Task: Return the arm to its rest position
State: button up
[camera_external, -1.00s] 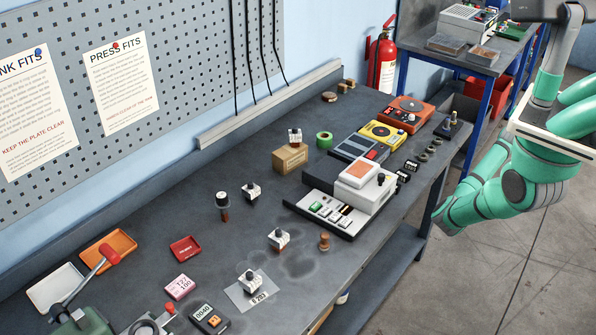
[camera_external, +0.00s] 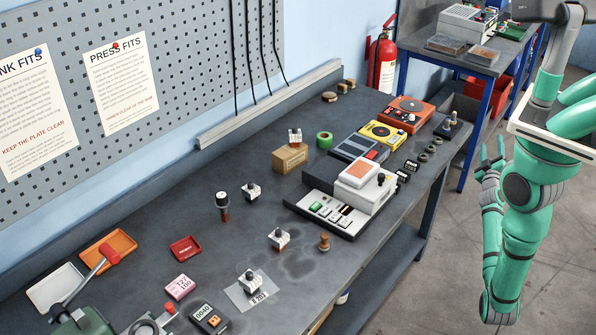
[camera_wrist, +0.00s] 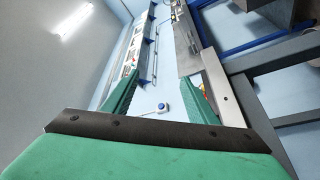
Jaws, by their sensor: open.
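My arm is teal green and stands at the right of the external view, off the bench's right end. Its elbow hangs low and the forearm folds back up. My gripper (camera_external: 492,150) points upward with its two fingers apart and nothing between them. In the wrist view my gripper (camera_wrist: 160,92) shows two green ridged fingers spread wide, with blue wall seen between them. The gripper is clear of the workbench (camera_external: 150,215) and touches nothing that I can see.
The workbench holds several small white-topped parts, a white keyed device (camera_external: 345,205), a yellow box (camera_external: 381,134) and an orange box (camera_external: 406,112). A second blue-legged bench (camera_external: 470,60) and a fire extinguisher (camera_external: 381,62) stand behind. Open floor (camera_external: 425,290) lies between bench and arm.

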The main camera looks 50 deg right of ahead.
jog(key=w+a+f+n+t+y, duration=0.1)
jog(key=a+f+n+t+y, duration=0.2)
jog(key=a+f, duration=0.5)
jog(key=w+a+f+n+t+y, duration=0.1)
jog(key=a+f+n+y, duration=0.2)
jog(key=a+n, duration=0.55)
jog(key=s+a+f+n+y, duration=0.1)
jog(key=s+a+f+y, duration=0.15)
jog(key=a, duration=0.85)
jog(key=s+a+f+n+y, duration=0.1)
jog(key=s+a+f+y, duration=0.15)
jog(key=a, duration=0.75)
jog(key=a+r+m+t+y, duration=0.1)
jog(key=a+r+m+y, duration=0.1)
jog(key=a, duration=0.4)
jog(key=a+r+m+t+y, duration=0.1)
jog(key=a+r+m+y, duration=0.2)
jog(key=a, duration=0.4)
jog(key=w+a+r+m+t+y, duration=0.1)
jog(key=a+r+m+t+y, duration=0.1)
jog(key=a+r+m+y, duration=0.1)
jog(key=a+r+m, duration=0.1)
jog(key=a+m, duration=0.1)
jog(key=a, duration=0.1)
jog(key=shift+a, duration=0.3)
